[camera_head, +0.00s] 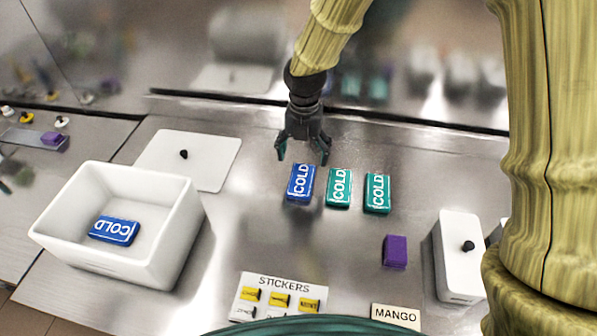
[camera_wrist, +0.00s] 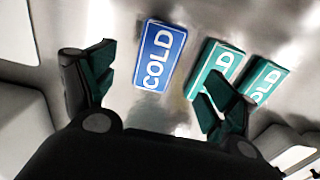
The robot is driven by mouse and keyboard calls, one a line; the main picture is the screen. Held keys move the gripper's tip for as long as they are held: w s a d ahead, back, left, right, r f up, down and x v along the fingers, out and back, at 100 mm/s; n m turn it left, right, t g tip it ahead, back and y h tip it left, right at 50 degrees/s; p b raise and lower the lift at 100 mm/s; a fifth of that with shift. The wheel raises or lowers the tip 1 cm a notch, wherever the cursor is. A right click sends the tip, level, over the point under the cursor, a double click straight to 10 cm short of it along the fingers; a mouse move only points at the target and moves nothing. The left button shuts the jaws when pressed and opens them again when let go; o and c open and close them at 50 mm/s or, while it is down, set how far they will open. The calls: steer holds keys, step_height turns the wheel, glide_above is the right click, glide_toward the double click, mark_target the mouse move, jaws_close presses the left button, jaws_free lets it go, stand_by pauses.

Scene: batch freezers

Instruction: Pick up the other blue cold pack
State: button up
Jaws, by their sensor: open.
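A blue cold pack (camera_head: 300,183) lies flat on the metal counter, at the left end of a row with two green cold packs. It also shows in the wrist view (camera_wrist: 160,56), between and beyond my open fingers. Another blue cold pack (camera_head: 114,230) lies inside the white bin at the left. My gripper (camera_head: 303,155) is open and empty, above and just behind the blue pack on the counter. In the wrist view my gripper (camera_wrist: 158,95) has its right finger overlapping the nearer green pack.
Green cold packs (camera_head: 338,188) (camera_head: 377,193) lie close to the right of the blue one. The white bin (camera_head: 170,250) stands left, with a white lid (camera_head: 215,160) behind it. A purple block (camera_head: 395,251), a lidded white container (camera_head: 447,270) and a stickers sheet (camera_head: 278,297) are nearer.

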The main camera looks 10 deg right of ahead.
mark_target(301, 178)
steer(key=shift+s+f, duration=0.35)
steer(key=shift+s, duration=0.2)
steer(key=shift+s+f, duration=0.3)
steer(key=shift+s, duration=0.25)
steer(key=w+f, duration=0.1)
steer(key=w+f+p, duration=0.1)
steer(key=f, duration=0.1)
steer(key=shift+w+a, duration=0.1)
steer(key=shift+s+a+f, duration=0.1)
steer(key=shift+s+f, duration=0.1)
steer(key=shift+f, duration=0.05)
steer(key=shift+s+a+f+p, duration=0.1)
steer(key=shift+f+p, duration=0.15)
steer(key=shift+f, duration=0.25)
steer(key=shift+s+d+f+p, duration=0.1)
steer(key=shift+s+f+p, duration=0.1)
steer(key=shift+f, duration=0.35)
steer(key=shift+s+a+f+p, duration=0.1)
steer(key=shift+f+p, duration=0.15)
steer(key=shift+f, duration=0.25)
steer(key=shift+w+f, duration=0.15)
steer(key=shift+f, duration=0.05)
steer(key=shift+s+r, duration=0.2)
steer(key=shift+s, duration=0.05)
steer(key=shift+c, duration=0.2)
steer(key=shift+w+f, duration=0.15)
steer(key=c, duration=1.2)
